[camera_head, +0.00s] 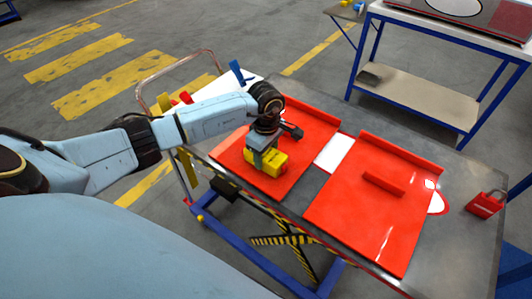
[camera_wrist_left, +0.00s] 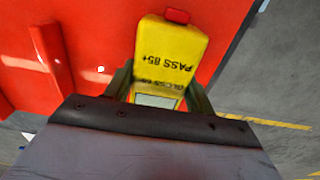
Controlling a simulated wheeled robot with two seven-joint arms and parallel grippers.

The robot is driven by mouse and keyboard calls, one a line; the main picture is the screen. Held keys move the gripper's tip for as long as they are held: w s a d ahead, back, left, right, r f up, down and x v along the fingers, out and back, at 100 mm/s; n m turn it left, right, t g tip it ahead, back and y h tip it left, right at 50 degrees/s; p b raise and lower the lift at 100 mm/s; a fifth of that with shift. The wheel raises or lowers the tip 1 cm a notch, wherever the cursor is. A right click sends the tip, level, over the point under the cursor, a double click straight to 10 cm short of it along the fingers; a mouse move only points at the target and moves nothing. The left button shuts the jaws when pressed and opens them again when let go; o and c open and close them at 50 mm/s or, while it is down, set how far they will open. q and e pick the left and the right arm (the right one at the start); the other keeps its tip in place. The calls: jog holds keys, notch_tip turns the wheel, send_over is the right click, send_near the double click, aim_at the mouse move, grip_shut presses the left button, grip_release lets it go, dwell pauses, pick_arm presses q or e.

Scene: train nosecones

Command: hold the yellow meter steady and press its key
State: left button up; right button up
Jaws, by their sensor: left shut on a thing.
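The yellow meter (camera_head: 268,164) is on or just above the left red panel (camera_head: 228,153) on the cart, under my left gripper (camera_head: 262,146). In the left wrist view the meter (camera_wrist_left: 168,62) shows printed text "PASS 85+", part of a screen and a red key (camera_wrist_left: 177,16) at its far end. My left gripper (camera_wrist_left: 158,92) is shut on the meter, one finger along each side. The lower part of the meter is hidden behind the gripper body. My right gripper is not in view.
A second red panel (camera_head: 360,220) with a raised red bar (camera_head: 384,184) lies to the right on the grey cart top (camera_head: 455,248). A red padlock-like block (camera_head: 486,204) stands near the right edge. A blue-framed table (camera_head: 425,105) stands behind.

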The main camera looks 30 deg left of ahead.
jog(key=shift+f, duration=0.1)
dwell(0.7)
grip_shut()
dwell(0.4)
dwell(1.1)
